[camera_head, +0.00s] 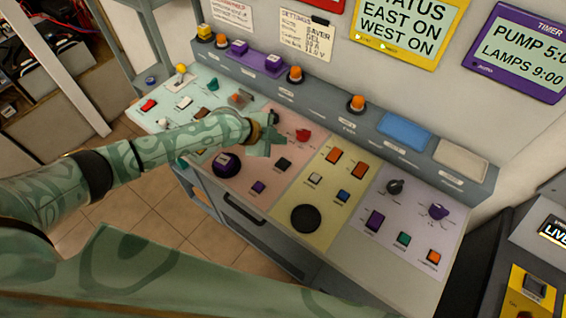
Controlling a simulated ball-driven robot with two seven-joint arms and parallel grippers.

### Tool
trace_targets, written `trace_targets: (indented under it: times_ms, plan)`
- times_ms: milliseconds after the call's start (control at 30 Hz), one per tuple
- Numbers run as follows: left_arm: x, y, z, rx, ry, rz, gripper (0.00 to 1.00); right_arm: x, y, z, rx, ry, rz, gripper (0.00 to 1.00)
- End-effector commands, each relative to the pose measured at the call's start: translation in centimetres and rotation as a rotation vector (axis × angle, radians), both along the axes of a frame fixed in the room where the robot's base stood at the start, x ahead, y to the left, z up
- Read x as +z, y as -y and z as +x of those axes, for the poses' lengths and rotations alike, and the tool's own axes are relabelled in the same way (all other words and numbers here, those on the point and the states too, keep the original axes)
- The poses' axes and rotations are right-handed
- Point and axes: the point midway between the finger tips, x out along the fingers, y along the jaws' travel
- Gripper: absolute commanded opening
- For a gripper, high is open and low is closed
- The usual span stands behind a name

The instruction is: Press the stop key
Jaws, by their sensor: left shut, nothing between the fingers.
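A sloped control desk (349,266) carries keys and knobs on pale green, pink, yellow and lilac panels. The small labels beside the keys are too small to read, so I cannot tell which one is the stop key. My left gripper (265,140) is shut and empty over the pink panel, and it hides part of that panel. Whether the fingertips touch the panel is unclear. My right gripper is not in view.
The yellow panel has orange keys (334,154) and a black round pad (306,218). The lilac panel has purple, green and orange keys (433,257). A raised ledge with orange lamps (357,103) runs behind. Another console (536,284) stands at the right.

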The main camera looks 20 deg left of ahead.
Motion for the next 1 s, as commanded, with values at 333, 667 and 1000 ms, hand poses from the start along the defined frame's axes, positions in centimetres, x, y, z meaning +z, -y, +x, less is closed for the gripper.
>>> trace_targets:
  times_ms: [333, 667, 1000]
  plan:
    - [-4.7, 0.1, -0.1, 0.0, -0.002, 0.0, 0.0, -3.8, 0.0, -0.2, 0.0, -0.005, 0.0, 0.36]
    - [-8.3, 0.0, 0.0, 0.0, -0.001, 0.0, 0.0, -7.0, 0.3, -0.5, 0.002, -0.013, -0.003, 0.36]
    - [-8.2, 0.0, 0.0, 0.0, 0.0, 0.0, 0.0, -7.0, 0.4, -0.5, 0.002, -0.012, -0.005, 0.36]
